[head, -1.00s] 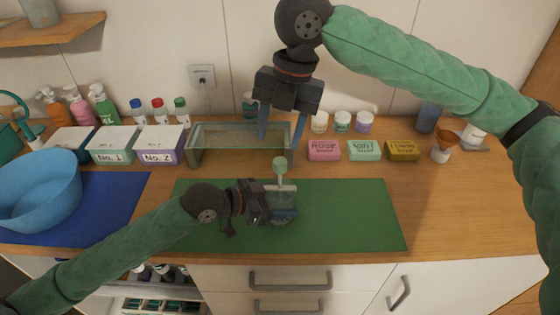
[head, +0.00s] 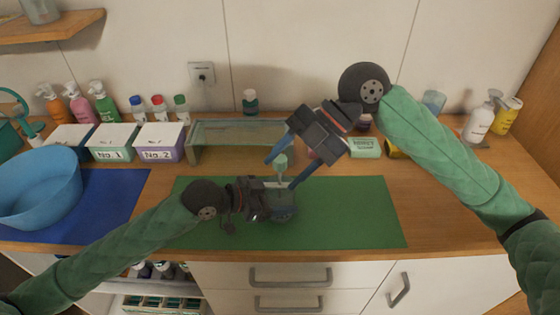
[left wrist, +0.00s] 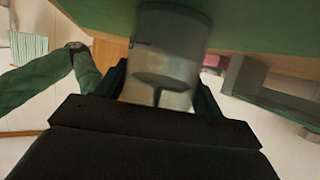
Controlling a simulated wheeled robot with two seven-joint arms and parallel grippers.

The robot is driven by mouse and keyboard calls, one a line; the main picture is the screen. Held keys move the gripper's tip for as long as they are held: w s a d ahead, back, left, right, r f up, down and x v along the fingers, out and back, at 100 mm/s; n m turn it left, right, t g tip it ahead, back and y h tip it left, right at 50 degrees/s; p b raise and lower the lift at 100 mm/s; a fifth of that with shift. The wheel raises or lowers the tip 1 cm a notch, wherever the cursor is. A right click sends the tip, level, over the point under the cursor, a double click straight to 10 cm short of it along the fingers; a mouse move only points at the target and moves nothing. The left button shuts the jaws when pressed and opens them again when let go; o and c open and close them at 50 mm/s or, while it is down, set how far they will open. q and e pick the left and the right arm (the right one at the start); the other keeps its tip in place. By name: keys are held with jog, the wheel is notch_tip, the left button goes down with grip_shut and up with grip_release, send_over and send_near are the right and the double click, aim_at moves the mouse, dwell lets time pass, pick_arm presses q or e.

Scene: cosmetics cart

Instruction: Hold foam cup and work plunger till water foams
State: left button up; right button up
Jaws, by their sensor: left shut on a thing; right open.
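The clear foam cup (head: 283,213) stands on the green mat (head: 352,212) in the head view. My left gripper (head: 280,207) is shut on the cup from the left. The cup (left wrist: 170,50) fills the top middle of the left wrist view, with a dark disc and rod visible through its wall. The plunger's pale green knob (head: 281,162) sticks up above the cup on a thin rod. My right gripper (head: 281,173) is open and tilted, its two blue fingers spread on either side of the knob. I cannot tell whether they touch it.
A glass-topped stand (head: 240,133) is behind the mat. Boxes No. 1 (head: 112,145) and No. 2 (head: 160,143) and a blue basin (head: 38,188) are at left. A green soap box (head: 366,148) is partly behind my right arm. The mat's right half is clear.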

aim_at(280, 163)
jog(key=w+d+f+m+t+y, duration=0.25)
jog(key=d+m+t+y, duration=0.2)
jog(key=m, duration=0.25)
jog(key=w+d+f+m+t+y, duration=0.2)
jog(key=d+f+m+t+y, duration=0.1)
jog(key=d+m+y, duration=0.3)
jog(key=shift+m+g+h, duration=0.25)
jog(key=shift+m+h, duration=0.25)
jog(key=shift+h, duration=0.25)
jog(key=a, duration=0.4)
jog(key=w+a, duration=0.1)
jog(key=a, duration=0.3)
jog(key=w+a, duration=0.1)
jog(key=a, duration=0.3)
jog(key=shift+w+f, duration=0.1)
jog(key=shift+f, duration=0.1)
grip_shut()
